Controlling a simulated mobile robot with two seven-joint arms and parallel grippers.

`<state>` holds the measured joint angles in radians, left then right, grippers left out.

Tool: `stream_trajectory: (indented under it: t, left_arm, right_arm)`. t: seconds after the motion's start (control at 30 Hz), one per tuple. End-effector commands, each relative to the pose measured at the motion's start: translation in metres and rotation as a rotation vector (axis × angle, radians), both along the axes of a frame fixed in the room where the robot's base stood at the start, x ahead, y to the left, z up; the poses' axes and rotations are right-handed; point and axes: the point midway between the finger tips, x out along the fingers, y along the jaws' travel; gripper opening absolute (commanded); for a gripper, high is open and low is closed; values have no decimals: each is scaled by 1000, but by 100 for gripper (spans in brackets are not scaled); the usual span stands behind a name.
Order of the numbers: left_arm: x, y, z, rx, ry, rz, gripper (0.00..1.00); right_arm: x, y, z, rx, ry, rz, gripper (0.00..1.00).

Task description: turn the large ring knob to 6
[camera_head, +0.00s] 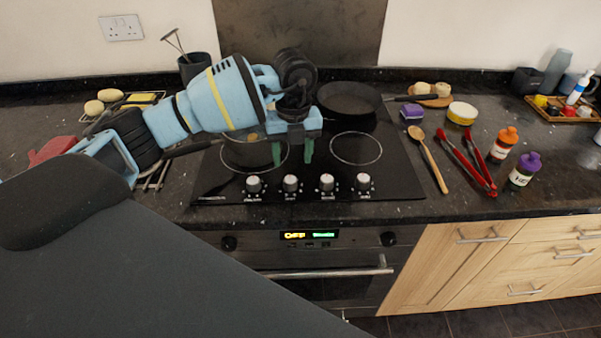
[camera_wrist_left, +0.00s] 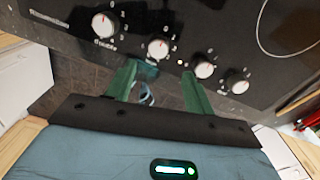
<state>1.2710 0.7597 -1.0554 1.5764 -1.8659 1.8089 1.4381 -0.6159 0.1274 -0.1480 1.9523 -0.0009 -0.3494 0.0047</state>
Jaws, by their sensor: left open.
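The black hob (camera_head: 400,178) has a row of several silver knobs along its front. From left to right in the head view they are a first knob (camera_head: 254,185), a second (camera_head: 291,184), a third (camera_head: 327,183) and a fourth (camera_head: 363,182). The labels are too small to read, so I cannot tell which is the large ring knob. My left gripper (camera_head: 292,158) is open and empty above the hob, behind the second knob in the picture. In the left wrist view, the gripper's green fingers (camera_wrist_left: 158,70) are apart, with a knob (camera_wrist_left: 158,47) beyond the gap; contact is not visible.
A black pan (camera_head: 350,99) is at the back. A wooden spoon (camera_head: 428,160), red tongs (camera_head: 468,160) and two bottles lie or stand right of the hob. The oven handle (camera_head: 330,273) is below.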

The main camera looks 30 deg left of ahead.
Motion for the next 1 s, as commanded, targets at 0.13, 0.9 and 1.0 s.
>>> stream_trajectory:
  t: [0.13, 0.9, 1.0]
  left_arm:
    - [2, 8, 4, 32, -5, 21, 53]
    - [-1, 9, -71, 26, -4, 16, 53]
    - [-1, 9, -74, 25, -5, 16, 53]
  right_arm:
    - [0, 0, 0, 0, 1, 0, 70]
    - [2, -1, 2, -1, -6, -1, 70]
    - [2, -1, 3, -1, -7, -1, 70]
